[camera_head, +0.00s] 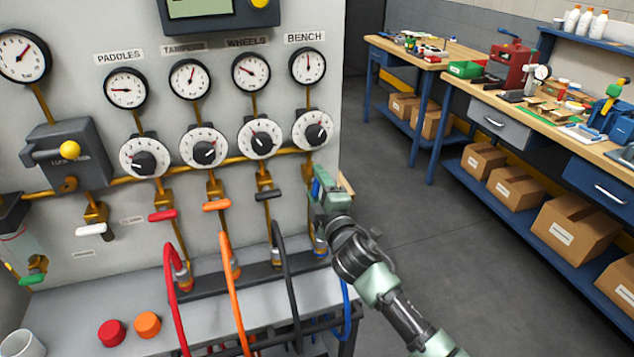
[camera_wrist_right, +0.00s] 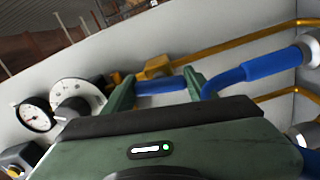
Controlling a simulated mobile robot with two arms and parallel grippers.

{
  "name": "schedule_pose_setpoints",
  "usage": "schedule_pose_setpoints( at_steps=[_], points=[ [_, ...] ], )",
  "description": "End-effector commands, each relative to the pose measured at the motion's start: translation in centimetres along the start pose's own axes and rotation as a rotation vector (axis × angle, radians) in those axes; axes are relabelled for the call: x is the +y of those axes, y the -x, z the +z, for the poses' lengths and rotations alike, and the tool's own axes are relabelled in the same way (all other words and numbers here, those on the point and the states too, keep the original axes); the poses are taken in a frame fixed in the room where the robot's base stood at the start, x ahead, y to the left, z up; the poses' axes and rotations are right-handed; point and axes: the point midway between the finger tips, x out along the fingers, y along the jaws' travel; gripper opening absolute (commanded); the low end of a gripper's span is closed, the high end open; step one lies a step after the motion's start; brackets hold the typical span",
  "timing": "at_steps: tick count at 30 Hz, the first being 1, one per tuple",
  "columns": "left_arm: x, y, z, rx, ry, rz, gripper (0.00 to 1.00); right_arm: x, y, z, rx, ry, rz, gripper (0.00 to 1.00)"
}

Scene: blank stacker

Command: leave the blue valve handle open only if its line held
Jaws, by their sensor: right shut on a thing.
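My right gripper (camera_head: 318,190) reaches the panel under the BENCH column. It is shut on the blue valve handle (camera_head: 315,188), mostly hidden by the gripper in the head view. In the right wrist view the handle (camera_wrist_right: 160,86) lies between the two fingers (camera_wrist_right: 158,90). The BENCH gauge (camera_head: 307,65) above has its needle pointing about straight up. The BENCH regulator dial (camera_head: 312,129) with a black knob sits below the gauge. A blue hose (camera_head: 346,295) hangs below, partly behind my arm; a thick blue tube also shows in the wrist view (camera_wrist_right: 255,68). My left gripper is not in view.
Red (camera_head: 162,215), orange (camera_head: 216,206) and black (camera_head: 269,194) valve handles stand to the left, with matching hoses hanging below. Red (camera_head: 111,332) and orange (camera_head: 147,324) buttons are on the ledge. Workbenches with boxes stand at right; the floor between is clear.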

Motion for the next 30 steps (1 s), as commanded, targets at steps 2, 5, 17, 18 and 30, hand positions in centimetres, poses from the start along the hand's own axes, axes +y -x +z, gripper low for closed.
schedule_pose_setpoints(
  at_steps=[2, 5, 17, 18, 30],
  points=[
    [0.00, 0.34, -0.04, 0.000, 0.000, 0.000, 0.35, 0.07, 0.00, 0.00, 0.000, 0.052, -0.001, 0.16],
    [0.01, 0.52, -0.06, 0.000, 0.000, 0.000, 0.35, 0.04, -0.01, -0.04, 0.000, 0.107, -0.001, 0.16],
    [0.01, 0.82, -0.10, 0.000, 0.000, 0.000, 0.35, -0.06, -0.01, 0.02, 0.000, 0.207, -0.001, 0.16],
    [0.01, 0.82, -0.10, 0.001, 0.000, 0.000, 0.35, -0.07, 0.00, 0.02, 0.000, 0.210, -0.001, 0.16],
    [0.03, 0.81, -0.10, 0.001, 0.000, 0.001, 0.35, -0.09, 0.00, 0.02, 0.000, 0.213, -0.001, 0.67]
  ],
)
